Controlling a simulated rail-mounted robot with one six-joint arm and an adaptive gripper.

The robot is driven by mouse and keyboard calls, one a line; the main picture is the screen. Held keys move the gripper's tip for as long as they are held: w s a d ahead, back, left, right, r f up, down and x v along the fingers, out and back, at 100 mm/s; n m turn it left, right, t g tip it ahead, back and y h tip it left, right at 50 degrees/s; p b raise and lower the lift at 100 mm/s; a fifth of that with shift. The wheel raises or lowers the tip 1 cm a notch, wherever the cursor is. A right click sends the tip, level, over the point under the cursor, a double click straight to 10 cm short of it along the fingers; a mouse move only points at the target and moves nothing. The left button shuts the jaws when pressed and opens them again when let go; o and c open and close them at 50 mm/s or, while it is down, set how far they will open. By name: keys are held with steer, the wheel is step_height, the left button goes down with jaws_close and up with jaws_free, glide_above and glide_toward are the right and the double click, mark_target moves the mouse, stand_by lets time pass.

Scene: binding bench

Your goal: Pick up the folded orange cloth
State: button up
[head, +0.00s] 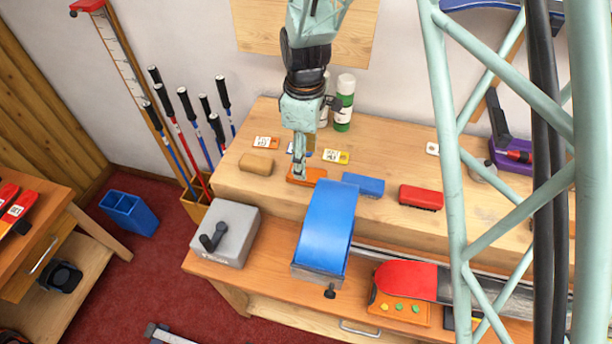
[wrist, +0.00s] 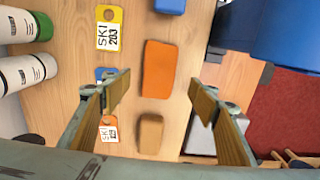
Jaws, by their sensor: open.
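The folded orange cloth (head: 314,175) lies flat on the raised wooden shelf of the bench in the head view, partly hidden behind my gripper (head: 299,176). In the wrist view the cloth (wrist: 158,68) is a rounded orange rectangle, in full view. My gripper (wrist: 157,92) is open and empty, with one fingertip on each side of the picture. The cloth appears between and a little beyond the fingertips. The gripper points down over the cloth; the exact height gap is hard to tell.
A tan block (head: 256,164) lies left of the cloth and a blue block (head: 364,185) right of it. A red brush-like block (head: 421,197) sits farther right. A large blue curved piece (head: 327,228) rises in front.

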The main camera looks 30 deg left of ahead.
steer(key=shift+f, duration=0.6)
steer(key=shift+f, duration=0.1)
steer(key=shift+f, duration=2.55)
steer(key=shift+c, duration=0.2)
steer(key=c, duration=0.9)
